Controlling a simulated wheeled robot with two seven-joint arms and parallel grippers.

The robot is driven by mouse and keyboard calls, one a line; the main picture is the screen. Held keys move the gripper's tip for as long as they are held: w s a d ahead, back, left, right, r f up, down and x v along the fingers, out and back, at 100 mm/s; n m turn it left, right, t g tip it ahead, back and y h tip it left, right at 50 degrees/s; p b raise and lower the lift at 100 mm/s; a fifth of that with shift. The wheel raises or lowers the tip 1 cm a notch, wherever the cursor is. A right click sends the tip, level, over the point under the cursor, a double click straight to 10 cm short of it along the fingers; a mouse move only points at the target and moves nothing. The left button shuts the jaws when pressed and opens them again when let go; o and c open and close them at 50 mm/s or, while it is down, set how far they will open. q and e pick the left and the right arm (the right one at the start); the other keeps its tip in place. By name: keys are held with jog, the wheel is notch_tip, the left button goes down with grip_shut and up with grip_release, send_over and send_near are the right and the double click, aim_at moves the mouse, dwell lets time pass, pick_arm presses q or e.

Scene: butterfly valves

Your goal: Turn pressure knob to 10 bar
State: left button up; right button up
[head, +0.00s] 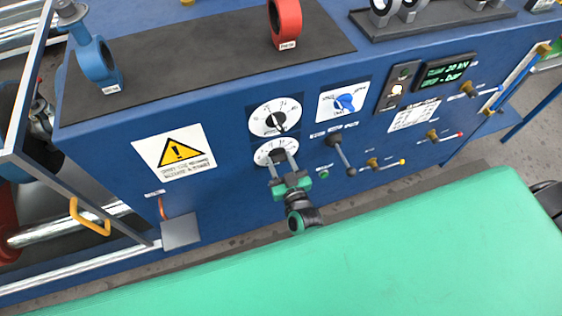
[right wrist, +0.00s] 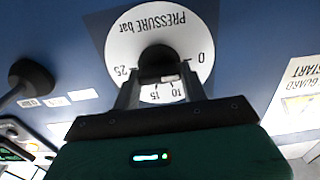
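The white pressure dial (head: 262,152) is the lower of two round dials on the blue panel. In the right wrist view the dial (right wrist: 120,42) appears upside down, with 0, 10, 15 and 25 readable. Its black knob (right wrist: 158,60) is at the centre, with a pale patch on its near side by 10 and 15. My right gripper (right wrist: 160,80) has one finger on each side of the knob; I cannot tell whether they press on it. In the head view this gripper (head: 280,163) reaches up to the dial from below. My left gripper is not in view.
Another round dial (head: 275,117) sits just above. To the right are a blue selector knob (head: 344,102), a black lever (head: 342,155), a small green button (head: 323,174) and a digital display (head: 445,70). A yellow warning sign (head: 180,151) is at the left.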

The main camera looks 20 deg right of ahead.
jog(key=shift+m, duration=0.4)
jog(key=m, duration=0.2)
jog(key=shift+m, duration=0.4)
jog(key=m, duration=0.3)
jog(key=shift+d+m, duration=0.1)
jog(key=shift+m, duration=0.2)
jog(key=m, duration=0.3)
jog(key=shift+f+m, duration=0.1)
jog(key=shift+m, duration=0.2)
jog(key=shift+m+b, duration=0.45)
jog(key=shift+m, duration=1.15)
jog(key=o, duration=1)
jog(key=shift+c, duration=0.2)
